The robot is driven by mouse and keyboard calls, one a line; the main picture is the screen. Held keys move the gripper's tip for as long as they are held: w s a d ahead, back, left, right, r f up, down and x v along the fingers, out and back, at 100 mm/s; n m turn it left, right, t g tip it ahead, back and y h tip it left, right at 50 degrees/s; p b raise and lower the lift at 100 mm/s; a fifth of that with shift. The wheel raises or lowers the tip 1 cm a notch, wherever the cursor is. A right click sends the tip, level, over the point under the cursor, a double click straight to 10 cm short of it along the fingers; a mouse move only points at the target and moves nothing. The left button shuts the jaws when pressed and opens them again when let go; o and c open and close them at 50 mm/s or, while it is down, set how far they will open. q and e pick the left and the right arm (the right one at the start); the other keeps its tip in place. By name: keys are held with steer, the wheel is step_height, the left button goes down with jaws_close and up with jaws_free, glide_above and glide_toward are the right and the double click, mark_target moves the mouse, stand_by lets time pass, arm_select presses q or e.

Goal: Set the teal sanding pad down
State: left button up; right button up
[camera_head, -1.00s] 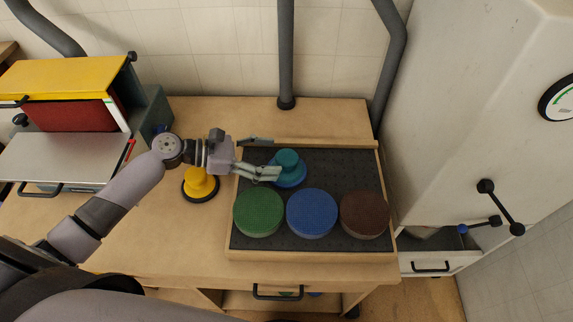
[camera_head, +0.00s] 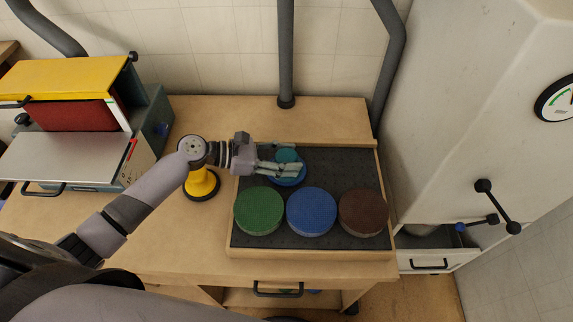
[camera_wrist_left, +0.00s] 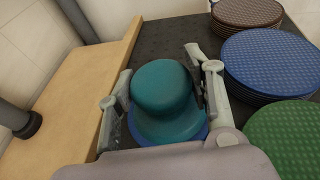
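The teal sanding pad (camera_head: 288,155) has a rounded knob and a blue disc base. It sits upright on the dark mat of the tray (camera_head: 350,165), behind the blue disc. It also shows in the left wrist view (camera_wrist_left: 162,92). My left gripper (camera_head: 297,157) reaches in from the left with one finger on each side of the knob. In the left wrist view the fingers (camera_wrist_left: 160,85) stand apart around the knob, with a narrow gap at the left finger; contact on the right is unclear. My right gripper is not in view.
Green (camera_head: 258,212), blue (camera_head: 311,212) and brown (camera_head: 364,212) disc stacks fill the tray's front. A yellow pad (camera_head: 202,186) stands on the bench left of the tray, partly under my wrist. A yellow-topped machine (camera_head: 70,80) is at left. The tray's back right is clear.

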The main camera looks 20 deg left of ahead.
arm_select(q)
steer(key=c, duration=0.8)
steer(key=shift+c, duration=0.2)
steer(key=shift+r, duration=0.15)
